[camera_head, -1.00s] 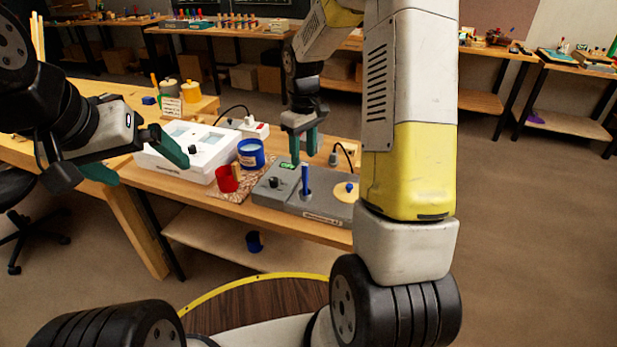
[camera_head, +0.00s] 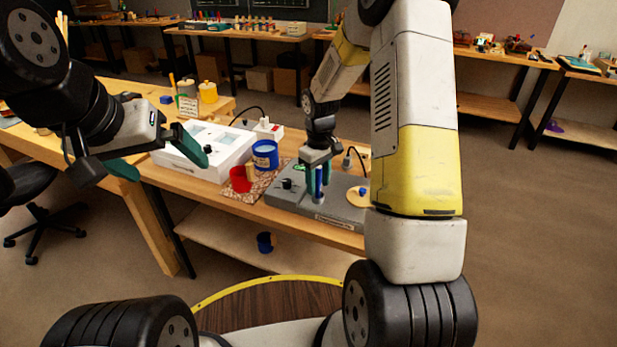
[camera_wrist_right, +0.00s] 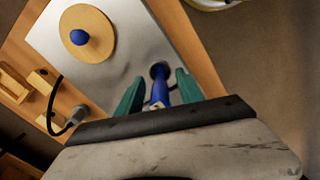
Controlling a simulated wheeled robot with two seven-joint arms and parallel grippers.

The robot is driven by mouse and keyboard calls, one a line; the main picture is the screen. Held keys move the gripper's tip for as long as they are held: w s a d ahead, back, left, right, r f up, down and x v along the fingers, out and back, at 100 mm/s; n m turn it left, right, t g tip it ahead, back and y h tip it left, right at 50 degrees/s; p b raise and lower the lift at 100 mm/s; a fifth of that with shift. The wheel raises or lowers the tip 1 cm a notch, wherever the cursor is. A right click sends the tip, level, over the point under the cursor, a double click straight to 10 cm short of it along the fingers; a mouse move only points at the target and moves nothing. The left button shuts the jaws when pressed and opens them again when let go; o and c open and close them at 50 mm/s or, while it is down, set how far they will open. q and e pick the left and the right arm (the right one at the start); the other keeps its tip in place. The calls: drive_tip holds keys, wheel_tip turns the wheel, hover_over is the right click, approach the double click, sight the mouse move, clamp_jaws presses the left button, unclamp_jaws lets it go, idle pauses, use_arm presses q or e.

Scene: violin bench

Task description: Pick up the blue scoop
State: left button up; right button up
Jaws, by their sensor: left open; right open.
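The blue scoop (camera_head: 319,183) stands upright with its handle up, at a grey box-shaped unit (camera_head: 285,201) on the bench. In the right wrist view the blue handle (camera_wrist_right: 160,84) rises from a round opening in the grey top; its lower end is hidden. My right gripper (camera_head: 314,176) is low over it, its green fingers (camera_wrist_right: 158,90) open on either side of the handle, with gaps visible. My left gripper (camera_head: 162,158) is open and empty, in front of the white box at the left.
A red cup (camera_head: 240,180) and a blue tin (camera_head: 265,155) stand left of the grey unit. A white box (camera_head: 215,150) is further left. A tan disc with a blue knob (camera_wrist_right: 88,35) lies on the unit beside the handle. A black cable (camera_wrist_right: 53,100) runs near the unit's edge.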

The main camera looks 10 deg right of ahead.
clamp_jaws()
drive_tip(key=shift+r, duration=0.1)
